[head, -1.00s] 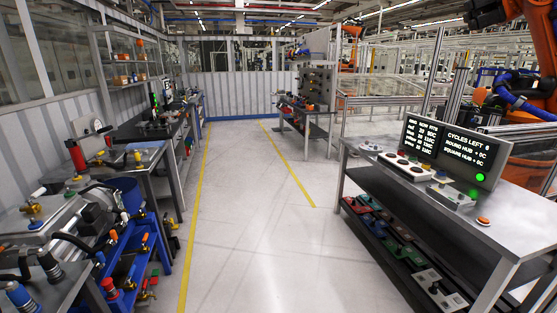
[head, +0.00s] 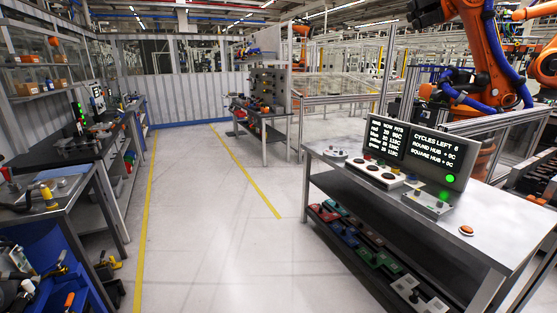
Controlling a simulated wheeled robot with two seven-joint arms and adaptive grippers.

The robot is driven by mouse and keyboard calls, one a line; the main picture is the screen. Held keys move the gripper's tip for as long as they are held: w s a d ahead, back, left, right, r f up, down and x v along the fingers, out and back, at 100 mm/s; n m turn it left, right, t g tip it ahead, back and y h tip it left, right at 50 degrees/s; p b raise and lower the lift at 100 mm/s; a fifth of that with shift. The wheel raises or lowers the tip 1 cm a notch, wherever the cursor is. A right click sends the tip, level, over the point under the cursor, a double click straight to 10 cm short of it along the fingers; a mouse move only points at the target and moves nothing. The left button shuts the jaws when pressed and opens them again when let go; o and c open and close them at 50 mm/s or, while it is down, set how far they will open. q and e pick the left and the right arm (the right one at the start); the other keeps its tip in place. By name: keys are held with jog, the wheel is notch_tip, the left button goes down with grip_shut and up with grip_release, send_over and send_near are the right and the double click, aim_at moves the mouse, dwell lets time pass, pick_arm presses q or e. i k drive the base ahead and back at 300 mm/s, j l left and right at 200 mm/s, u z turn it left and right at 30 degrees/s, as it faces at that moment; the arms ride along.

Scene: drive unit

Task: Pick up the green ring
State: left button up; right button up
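I cannot make out a green ring in the head view. A lit green round lamp (head: 450,178) shows on the display panel (head: 419,153) on the right workbench, but it is part of the panel. A white box with several dark round spots (head: 377,173) stands in front of the panel; what lies on it is too small to tell. Neither of my grippers is in view.
The right workbench (head: 480,218) has a lower shelf with red, blue and green items (head: 365,245). A bench (head: 60,208) and a blue rack (head: 55,270) stand at the left. The floor (head: 215,225) between is clear, with yellow lines. Orange robot arms (head: 470,50) stand behind the right bench.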

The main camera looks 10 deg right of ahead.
aim_at(380, 163)
jog(key=i+z, duration=0.4)
jog(key=i+j+z, duration=0.1)
jog(key=i+z, duration=0.3)
jog(key=i+j+z, duration=0.1)
jog(key=i+z, duration=0.35)
jog(key=i+j+z, duration=0.25)
jog(key=z, duration=0.2)
jog(key=i+j+z, duration=0.65)
jog(key=j+z, duration=0.2)
jog(key=i+j+z, duration=0.1)
jog(key=j, duration=0.3)
jog(key=i+j+z, duration=0.15)
jog(key=j, duration=0.3)
jog(key=j+z, duration=0.1)
jog(key=j, duration=0.3)
